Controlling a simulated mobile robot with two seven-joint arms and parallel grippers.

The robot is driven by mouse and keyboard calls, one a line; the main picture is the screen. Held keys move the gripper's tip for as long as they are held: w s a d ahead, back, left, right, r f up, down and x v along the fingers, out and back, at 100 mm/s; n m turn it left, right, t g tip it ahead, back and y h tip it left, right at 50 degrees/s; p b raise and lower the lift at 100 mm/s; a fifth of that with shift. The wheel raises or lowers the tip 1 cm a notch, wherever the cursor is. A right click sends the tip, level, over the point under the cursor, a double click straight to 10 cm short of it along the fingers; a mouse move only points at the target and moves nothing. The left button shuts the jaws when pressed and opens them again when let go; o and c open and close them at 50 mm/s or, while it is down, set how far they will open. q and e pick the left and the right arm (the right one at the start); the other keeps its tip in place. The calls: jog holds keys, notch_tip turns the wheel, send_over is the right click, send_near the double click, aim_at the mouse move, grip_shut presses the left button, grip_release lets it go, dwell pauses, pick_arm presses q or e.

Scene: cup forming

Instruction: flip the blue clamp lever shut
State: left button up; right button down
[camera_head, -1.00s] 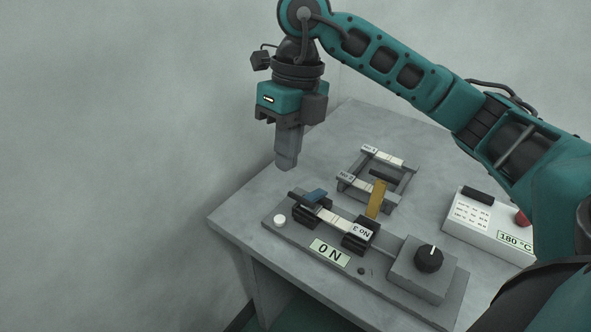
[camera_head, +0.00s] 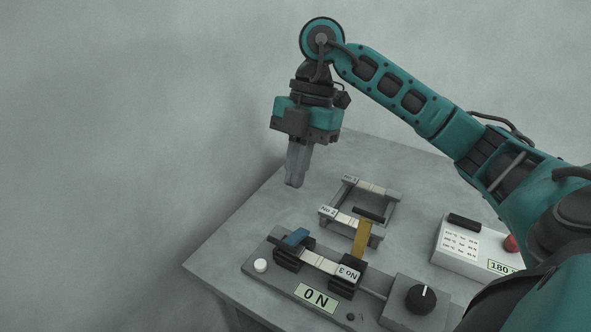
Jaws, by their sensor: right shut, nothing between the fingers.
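The blue clamp lever (camera_head: 296,237) sits at the left end of the grey fixture (camera_head: 266,282), on the left dark clamp block (camera_head: 287,257). It slants up to the right; I cannot tell whether it is fully down. A white bar marked No 3 (camera_head: 322,263) lies across the two dark blocks. A yellow lever (camera_head: 361,241) stands upright at the right block (camera_head: 346,277). My right gripper (camera_head: 294,184) points down, shut and empty, above and behind the blue lever, apart from it. My left gripper is not in view.
A rack (camera_head: 392,206) with bars marked No 1 and No 2 stands behind the fixture. A control box (camera_head: 470,257) with a red button and a 180 °C label is at the right. A black knob (camera_head: 421,299) is on the fixture's right end. The table's left side is bare.

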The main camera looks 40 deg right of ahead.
aim_at(283, 243)
jog(key=x, duration=1)
jog(key=shift+w+d+f+b, duration=0.1)
jog(key=shift+f+b, duration=0.3)
jog(key=shift+f, duration=0.1)
jog(key=shift+a+f+t+h+p, duration=0.3)
jog(key=shift+a+f+h+p, duration=0.05)
jog(key=shift+a+h+p, duration=0.15)
jog(key=f, duration=0.1)
jog(key=a+f, duration=0.1)
jog(key=s+f, duration=0.1)
jog(key=shift+a, duration=0.35)
jog(key=shift+s, duration=0.1)
jog(key=shift+f, duration=0.1)
